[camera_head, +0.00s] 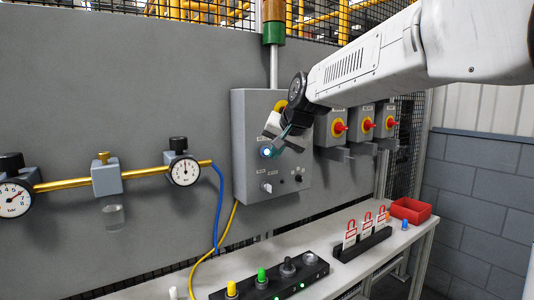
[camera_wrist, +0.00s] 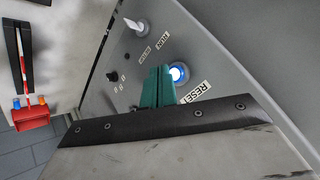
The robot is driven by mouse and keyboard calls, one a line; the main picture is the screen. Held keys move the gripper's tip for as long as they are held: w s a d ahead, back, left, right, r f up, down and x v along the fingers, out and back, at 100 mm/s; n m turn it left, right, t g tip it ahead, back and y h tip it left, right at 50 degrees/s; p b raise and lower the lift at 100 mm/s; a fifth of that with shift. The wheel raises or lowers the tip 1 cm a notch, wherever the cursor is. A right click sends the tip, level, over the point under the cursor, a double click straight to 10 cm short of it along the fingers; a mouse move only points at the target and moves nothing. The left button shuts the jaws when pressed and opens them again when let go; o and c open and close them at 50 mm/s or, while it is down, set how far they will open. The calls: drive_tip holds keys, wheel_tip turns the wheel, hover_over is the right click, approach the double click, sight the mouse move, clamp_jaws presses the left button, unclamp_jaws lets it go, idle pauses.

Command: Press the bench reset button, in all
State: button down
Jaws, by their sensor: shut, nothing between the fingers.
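The reset button (camera_wrist: 177,74) is a round button glowing blue-white on the grey control box (camera_wrist: 225,60), beside a label reading RESET. In the head view the lit button (camera_head: 266,151) shows on the front of the grey box (camera_head: 243,120), left of my gripper. My gripper (camera_head: 288,140) is shut and empty, its teal fingertips close to the button. In the wrist view the teal fingers (camera_wrist: 158,88) point at the panel just beside the button, partly over its edge. I cannot tell whether they touch it.
A white switch (camera_wrist: 135,26) and a black knob (camera_wrist: 112,76) sit on the same panel. Gauges (camera_head: 184,171) hang left. Below, the bench (camera_head: 335,268) carries a pushbutton strip (camera_head: 310,270), padlock tags and a red bin (camera_head: 411,210).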

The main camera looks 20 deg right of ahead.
drive_tip(key=shift+w+a, duration=0.15)
drive_tip(key=shift+w, duration=0.25)
drive_tip(key=shift+w+a, duration=0.15)
drive_tip(key=shift+w, duration=0.25)
idle(0.7)
idle(0.3)
drive_tip(key=shift+s+d, duration=0.25)
drive_tip(key=shift+s, duration=0.55)
drive_tip(key=shift+s+d, duration=0.25)
drive_tip(key=shift+s, duration=0.55)
drive_tip(key=shift+s+d, duration=0.3)
drive_tip(key=shift+s, duration=0.5)
drive_tip(key=shift+s+d, duration=0.25)
drive_tip(key=shift+s, duration=0.55)
